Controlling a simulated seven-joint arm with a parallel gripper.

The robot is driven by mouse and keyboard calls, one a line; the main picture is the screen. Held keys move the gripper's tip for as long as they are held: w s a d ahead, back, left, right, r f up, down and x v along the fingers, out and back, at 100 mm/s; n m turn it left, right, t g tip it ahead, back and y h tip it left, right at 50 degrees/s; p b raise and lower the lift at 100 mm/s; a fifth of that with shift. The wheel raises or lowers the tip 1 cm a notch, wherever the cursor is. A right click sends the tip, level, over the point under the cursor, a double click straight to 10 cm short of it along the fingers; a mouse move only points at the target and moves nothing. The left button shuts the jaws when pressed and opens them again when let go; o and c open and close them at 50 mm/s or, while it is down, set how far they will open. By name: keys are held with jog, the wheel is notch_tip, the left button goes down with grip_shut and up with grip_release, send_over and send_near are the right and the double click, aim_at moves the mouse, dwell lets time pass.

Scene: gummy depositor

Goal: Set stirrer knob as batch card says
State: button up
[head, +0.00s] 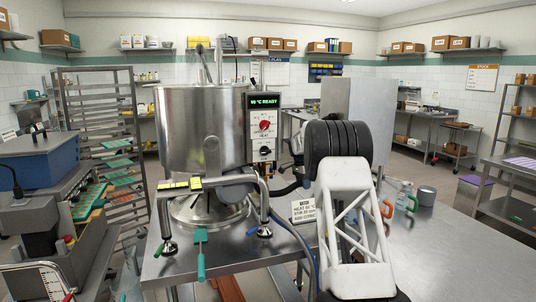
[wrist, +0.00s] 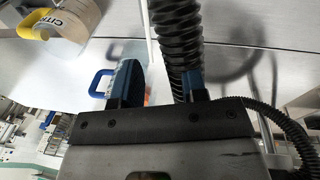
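The steel kettle (head: 200,130) stands at centre left in the head view. Its control panel (head: 262,138) has a green display (head: 264,101) that appears to read 60 °C READY. My arm hides the gripper in the head view.
Handled containers (head: 404,196) and a steel pot (head: 427,195) stand right of my arm. The wrist view shows a labelled container with a yellow handle (wrist: 65,25), a blue handle (wrist: 100,82) and a black corrugated hose (wrist: 178,35). The table's front right (head: 460,260) is clear.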

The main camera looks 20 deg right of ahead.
notch_tip(320, 180, up, 9)
jog(key=w+n+t+h, duration=0.1)
jog(key=n+t+h, duration=0.2)
jog(key=n+t, duration=1.25)
jog(key=n+t+y, duration=0.3)
jog(key=n+y, duration=0.8)
jog(key=n, duration=1.2)
send_near(267, 152)
jog(key=w, duration=0.1)
jog(key=shift+w+a+r+g, duration=0.2)
jog(key=shift+g, duration=0.05)
jog(key=shift+w, duration=0.15)
jog(key=shift+x, duration=3.8)
